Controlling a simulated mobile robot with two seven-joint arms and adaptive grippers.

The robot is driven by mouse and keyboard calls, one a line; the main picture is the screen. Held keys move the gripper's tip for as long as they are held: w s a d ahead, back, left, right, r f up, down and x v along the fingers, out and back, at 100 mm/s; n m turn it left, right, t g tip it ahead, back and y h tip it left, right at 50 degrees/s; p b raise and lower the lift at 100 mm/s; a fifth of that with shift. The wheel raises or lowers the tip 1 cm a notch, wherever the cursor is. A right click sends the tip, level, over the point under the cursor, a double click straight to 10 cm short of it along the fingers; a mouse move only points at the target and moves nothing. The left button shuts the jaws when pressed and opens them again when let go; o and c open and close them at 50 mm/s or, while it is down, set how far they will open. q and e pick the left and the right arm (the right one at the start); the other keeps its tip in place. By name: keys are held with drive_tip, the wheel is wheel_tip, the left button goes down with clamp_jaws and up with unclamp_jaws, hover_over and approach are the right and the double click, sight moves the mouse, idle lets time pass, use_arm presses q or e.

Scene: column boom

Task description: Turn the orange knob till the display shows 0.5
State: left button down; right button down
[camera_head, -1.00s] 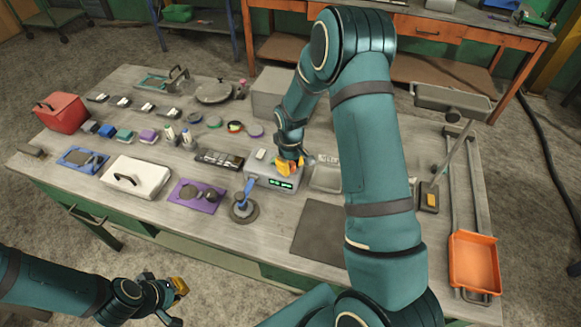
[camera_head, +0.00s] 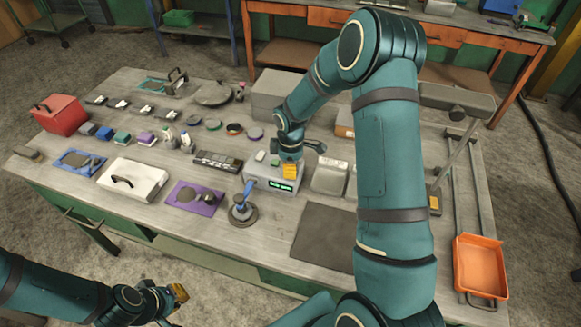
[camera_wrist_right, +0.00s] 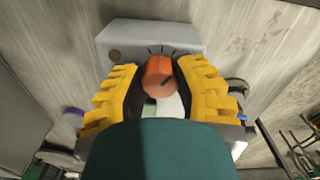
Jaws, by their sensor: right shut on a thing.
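The grey device box (camera_head: 259,171) stands on the workbench, with a lit green display (camera_head: 281,185) on its front. The display's digits are too small to read. The orange knob (camera_wrist_right: 158,76) is on the box in the right wrist view, with a dark pointer line and tick marks beyond it. My right gripper (camera_wrist_right: 158,84) has its yellow fingers on both sides of the knob and is shut on it. In the head view this gripper (camera_head: 289,171) hides the knob. My left gripper (camera_head: 173,301) is open and empty, low at the left, off the bench.
A blue-handled round tool (camera_head: 243,208) stands just in front of the box. A metal tray (camera_head: 329,179) is right of it, and a dark mat (camera_head: 325,236) lies in front. A larger grey box (camera_head: 277,95) is behind. A purple plate (camera_head: 194,199) lies left.

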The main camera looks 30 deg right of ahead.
idle(0.3)
drive_tip(key=c, duration=0.6)
unclamp_jaws()
drive_tip(key=shift+r, duration=0.1)
wheel_tip(320, 180, up, 12)
drive_tip(key=shift+f, duration=0.15)
drive_tip(key=shift+s, duration=0.15)
